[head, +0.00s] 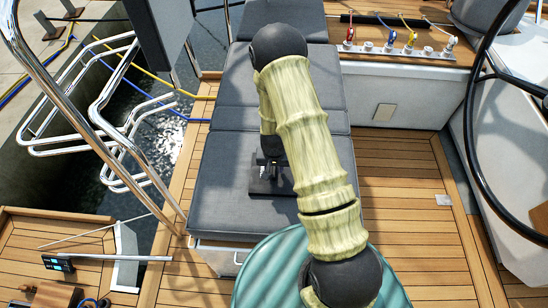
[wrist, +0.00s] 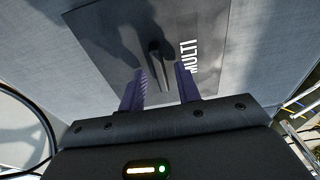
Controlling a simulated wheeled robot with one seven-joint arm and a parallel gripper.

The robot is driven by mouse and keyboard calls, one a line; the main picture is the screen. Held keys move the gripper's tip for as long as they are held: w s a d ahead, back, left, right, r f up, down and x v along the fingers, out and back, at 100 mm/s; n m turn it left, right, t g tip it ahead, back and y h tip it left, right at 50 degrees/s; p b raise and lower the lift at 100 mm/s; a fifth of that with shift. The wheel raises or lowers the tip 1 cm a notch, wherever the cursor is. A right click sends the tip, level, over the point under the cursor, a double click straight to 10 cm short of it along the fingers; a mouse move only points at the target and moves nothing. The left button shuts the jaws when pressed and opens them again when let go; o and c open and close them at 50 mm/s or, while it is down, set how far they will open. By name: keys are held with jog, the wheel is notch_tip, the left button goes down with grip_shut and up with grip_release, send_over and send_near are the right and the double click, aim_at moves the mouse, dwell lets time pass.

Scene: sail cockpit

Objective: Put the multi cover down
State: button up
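The multi cover (wrist: 215,22) is a flat dark grey plate with "MULTI" in white letters and an upright dark handle. It lies on the grey cushion (wrist: 75,30); in the head view the cover (head: 268,187) shows on the same bench cushion (head: 222,190), partly hidden by my arm. My gripper (wrist: 161,76) is open, its two purple fingers low over the plate. The handle stands between the fingers with a visible gap on each side. In the head view my gripper (head: 268,165) is mostly hidden behind my arm.
A console with several coloured levers (head: 390,40) is at the back right. A black steering wheel (head: 475,120) stands at the right. Steel rails (head: 110,120) and water lie left. A ribbed teal surface (head: 270,275) is in front. The wooden deck (head: 405,180) right of the bench is clear.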

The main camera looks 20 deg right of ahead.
notch_tip(320, 180, up, 11)
jog(key=s+b, duration=0.1)
jog(key=shift+s+a+r, duration=0.15)
jog(key=shift+s+a, duration=0.05)
dwell(0.7)
notch_tip(320, 180, up, 9)
jog(key=n, duration=0.1)
send_over(274, 174)
jog(key=s, duration=0.5)
jog(key=s+r+n+t, duration=0.1)
jog(key=s+r+n, duration=0.1)
jog(key=s+r, duration=0.4)
jog(key=shift+s+d+r+n, duration=0.35)
jog(key=shift+s+d, duration=0.1)
jog(key=shift+s, duration=0.4)
